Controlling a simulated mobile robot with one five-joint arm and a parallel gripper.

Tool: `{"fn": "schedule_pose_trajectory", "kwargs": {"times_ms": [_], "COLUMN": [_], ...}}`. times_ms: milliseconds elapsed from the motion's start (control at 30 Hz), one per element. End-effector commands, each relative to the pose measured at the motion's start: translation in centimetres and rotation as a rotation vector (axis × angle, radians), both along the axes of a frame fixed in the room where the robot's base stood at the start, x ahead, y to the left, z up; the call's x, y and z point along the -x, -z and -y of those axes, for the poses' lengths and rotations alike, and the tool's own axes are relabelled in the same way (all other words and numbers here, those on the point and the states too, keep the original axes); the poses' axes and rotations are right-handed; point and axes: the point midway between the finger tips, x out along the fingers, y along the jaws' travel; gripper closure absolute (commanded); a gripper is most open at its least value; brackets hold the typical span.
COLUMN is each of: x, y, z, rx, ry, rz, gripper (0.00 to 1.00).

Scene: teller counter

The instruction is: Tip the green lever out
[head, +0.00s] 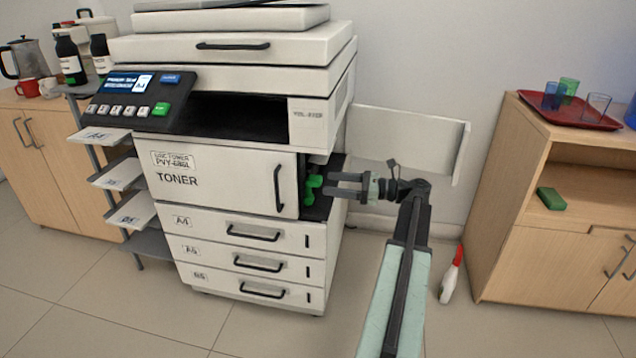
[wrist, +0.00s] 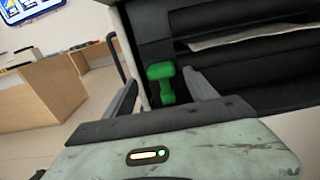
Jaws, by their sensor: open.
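The green lever (head: 313,188) sits in the dark opening at the right side of the copier (head: 226,178), beside the toner door. In the wrist view the green lever (wrist: 163,84) stands upright with a wide head, between my two fingers and beyond them. My gripper (head: 335,184) is open and level, just to the right of the lever in the head view. Its two fingers also show in the wrist view (wrist: 160,95). I cannot tell whether a finger touches the lever. The lever's base is partly hidden behind my gripper body in the wrist view.
A side panel (head: 415,140) of the copier hangs open behind my arm. The toner door with its black handle (head: 279,188) is left of the lever. A wooden cabinet (head: 510,220) stands at the right. A white bottle with a red top (head: 452,275) is on the floor.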

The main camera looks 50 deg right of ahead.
Motion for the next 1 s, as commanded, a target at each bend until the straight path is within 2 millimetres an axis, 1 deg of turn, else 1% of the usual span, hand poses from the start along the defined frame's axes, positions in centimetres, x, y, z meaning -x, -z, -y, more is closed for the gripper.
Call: {"fn": "schedule_pose_trajectory", "kwargs": {"times_ms": [100,300,400,600,633,667,700,767,800,867,967,1000], "x": [-1.7,-3.8,-4.2,-4.2,-4.2,-4.2,-4.2,-4.2,-4.2,-4.2,-4.1,-3.8], "y": [0.0,0.0,0.0,0.0,0.0,0.0,0.0,0.0,0.0,0.0,0.0,0.0], "z": [-1.1,-2.2,-2.4,-2.4,-2.4,-2.4,-2.4,-2.3,-2.3,-2.3,-2.3,-2.4], "rx": [0.001,0.001,0.001,0.001,0.001,0.001,0.001,0.001,0.001,0.001,0.001,0.001], "ry": [0.003,0.010,0.011,0.013,0.013,0.013,0.013,0.013,0.013,0.012,0.012,0.018], "rz": [0.001,0.000,0.000,0.000,0.000,0.000,0.000,0.000,0.000,0.000,0.000,0.000], "gripper": [0.35,0.35,0.35,0.35,0.37,0.46,0.57,0.73,0.85,1.00,1.00,1.00]}}
